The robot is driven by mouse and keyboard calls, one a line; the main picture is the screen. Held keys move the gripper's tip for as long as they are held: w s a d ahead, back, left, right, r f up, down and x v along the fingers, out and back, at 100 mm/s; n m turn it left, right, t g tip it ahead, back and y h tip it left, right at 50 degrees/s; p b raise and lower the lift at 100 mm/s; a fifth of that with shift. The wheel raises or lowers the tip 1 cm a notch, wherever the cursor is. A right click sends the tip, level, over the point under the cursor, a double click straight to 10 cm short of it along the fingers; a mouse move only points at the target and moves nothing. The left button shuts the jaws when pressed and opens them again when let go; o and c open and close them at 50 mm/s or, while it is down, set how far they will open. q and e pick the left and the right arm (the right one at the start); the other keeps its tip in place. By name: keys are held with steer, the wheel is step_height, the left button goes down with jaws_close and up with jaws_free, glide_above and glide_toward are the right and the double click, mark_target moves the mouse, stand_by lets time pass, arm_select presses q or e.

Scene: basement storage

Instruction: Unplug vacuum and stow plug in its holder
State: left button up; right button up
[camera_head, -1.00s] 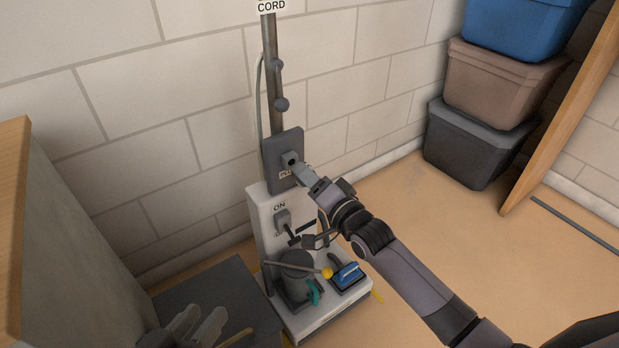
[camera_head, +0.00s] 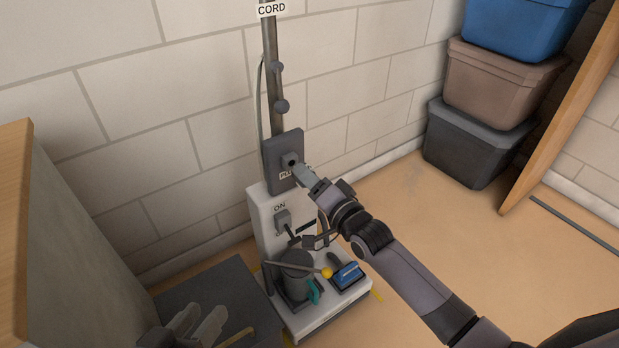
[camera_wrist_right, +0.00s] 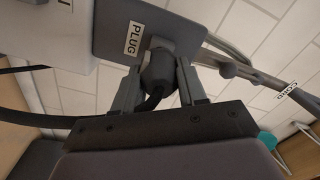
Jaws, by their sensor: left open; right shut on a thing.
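A dark grey plate (camera_head: 274,166) labelled PLUG is on the upright pole of the white cleaning stand (camera_head: 263,215). My right gripper (camera_head: 299,166) reaches this plate from the right. In the right wrist view, my right gripper (camera_wrist_right: 155,88) is shut on the grey plug (camera_wrist_right: 157,72), with a finger on each side. The plug's front is against or very close to the plate (camera_wrist_right: 118,28); how deep it sits is hidden. A dark cord (camera_wrist_right: 150,103) runs from the plug's back. My left gripper (camera_head: 202,322) is open and empty at the lower left.
An ON switch (camera_head: 283,217) sits below the plate. A grey canister (camera_head: 297,272) and a blue brush (camera_head: 347,274) are on the stand's base. Stacked bins (camera_head: 472,145) stand at the right. A wood-topped cabinet (camera_head: 15,200) is at the left.

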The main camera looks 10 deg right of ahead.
arm_select(q)
steer(key=shift+f+b, duration=0.8)
arm_select(e)
steer(key=shift+x, duration=1.45)
steer(key=o, duration=1.2)
steer(key=shift+o, duration=0.2)
arm_select(q)
steer(key=a+p, duration=0.1)
steer(key=a+y+p, duration=0.1)
steer(key=p, duration=0.1)
steer(key=shift+s+r, duration=0.4)
arm_select(e)
steer(key=v, duration=0.7)
